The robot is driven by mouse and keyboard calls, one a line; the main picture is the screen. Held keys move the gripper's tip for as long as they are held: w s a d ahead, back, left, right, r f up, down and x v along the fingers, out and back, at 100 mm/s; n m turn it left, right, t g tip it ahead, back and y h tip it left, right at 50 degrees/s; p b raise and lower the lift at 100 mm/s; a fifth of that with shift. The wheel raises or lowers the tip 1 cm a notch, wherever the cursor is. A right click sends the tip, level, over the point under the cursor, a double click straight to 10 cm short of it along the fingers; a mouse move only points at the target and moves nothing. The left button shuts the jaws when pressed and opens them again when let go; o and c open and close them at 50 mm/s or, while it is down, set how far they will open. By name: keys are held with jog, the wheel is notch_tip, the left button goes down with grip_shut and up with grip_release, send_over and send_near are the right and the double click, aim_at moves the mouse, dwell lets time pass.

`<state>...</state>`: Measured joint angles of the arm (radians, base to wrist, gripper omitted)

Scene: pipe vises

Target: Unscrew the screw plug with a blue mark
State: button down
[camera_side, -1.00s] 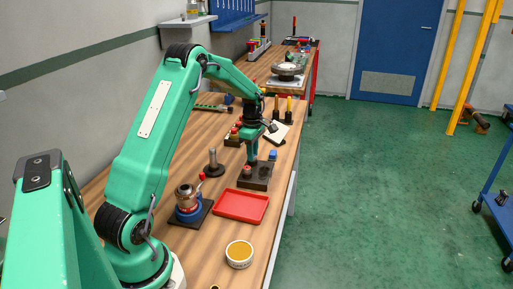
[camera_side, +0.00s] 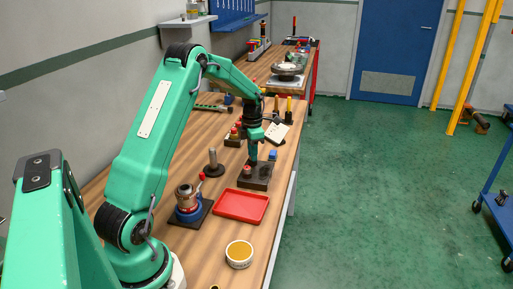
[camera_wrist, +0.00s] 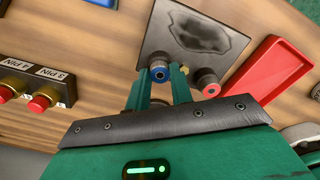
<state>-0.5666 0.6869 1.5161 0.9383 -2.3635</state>
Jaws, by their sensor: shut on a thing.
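The screw plug with a blue mark (camera_wrist: 159,73) stands on a dark block (camera_wrist: 190,25) in the wrist view. It lies between the fingertips of my gripper (camera_wrist: 162,78), which is shut on it. A second plug, with a red mark (camera_wrist: 208,82), stands just to the right of it, outside the fingers. In the side view my gripper (camera_side: 252,160) points down onto the dark block (camera_side: 258,184), and the gripped plug is hidden there. I cannot tell how far the plug is out of its hole.
A red tray (camera_side: 241,207) lies on the bench close in front of the block. A blue-based vise (camera_side: 188,207), a dark post (camera_side: 213,160) and a round tin (camera_side: 239,254) stand nearby. A unit with red buttons (camera_wrist: 38,104) is at the left in the wrist view.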

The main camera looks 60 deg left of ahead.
jog(key=n, duration=0.4)
dwell(0.3)
jog(key=c, duration=1.3)
grip_release()
jog(key=m, duration=0.6)
jog(key=shift+m, duration=0.4)
jog(key=m, duration=0.3)
jog(key=shift+m, duration=2.3)
